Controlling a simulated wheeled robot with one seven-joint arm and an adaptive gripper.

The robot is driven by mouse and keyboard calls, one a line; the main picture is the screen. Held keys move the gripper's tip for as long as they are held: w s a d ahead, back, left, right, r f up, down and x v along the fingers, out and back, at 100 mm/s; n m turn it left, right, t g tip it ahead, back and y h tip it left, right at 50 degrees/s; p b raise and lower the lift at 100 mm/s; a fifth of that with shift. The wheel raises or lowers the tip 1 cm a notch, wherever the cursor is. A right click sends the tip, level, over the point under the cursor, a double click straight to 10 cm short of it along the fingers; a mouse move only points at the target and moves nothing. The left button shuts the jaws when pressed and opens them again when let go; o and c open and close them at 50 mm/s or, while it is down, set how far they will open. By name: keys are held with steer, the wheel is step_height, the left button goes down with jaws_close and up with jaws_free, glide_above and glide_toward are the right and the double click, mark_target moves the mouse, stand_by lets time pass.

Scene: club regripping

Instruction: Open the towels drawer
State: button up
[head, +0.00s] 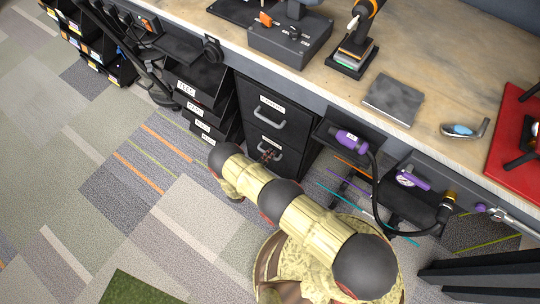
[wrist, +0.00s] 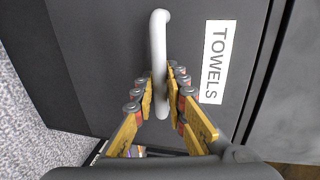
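The towels drawer (wrist: 100,60) is a dark grey front with a white label (wrist: 213,62) reading TOWELS in the wrist view. In the head view it appears as the lower drawer (head: 291,158) of a dark cabinet under the workbench. Its pale curved handle (wrist: 159,45) stands between the yellow-padded fingers of my gripper (wrist: 160,84). The fingers close in on both sides of the handle and appear to touch it. In the head view my gripper (head: 267,155) is small and partly hidden at that handle. The drawer looks flush with the cabinet.
A second drawer (head: 285,118) with its own handle is directly above. Stacked dark bins (head: 196,92) stand left of the cabinet. A purple tool (head: 351,140) and hose hang to the right. Open carpet (head: 100,185) lies in front and to the left.

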jaws_close()
stand_by(0.5)
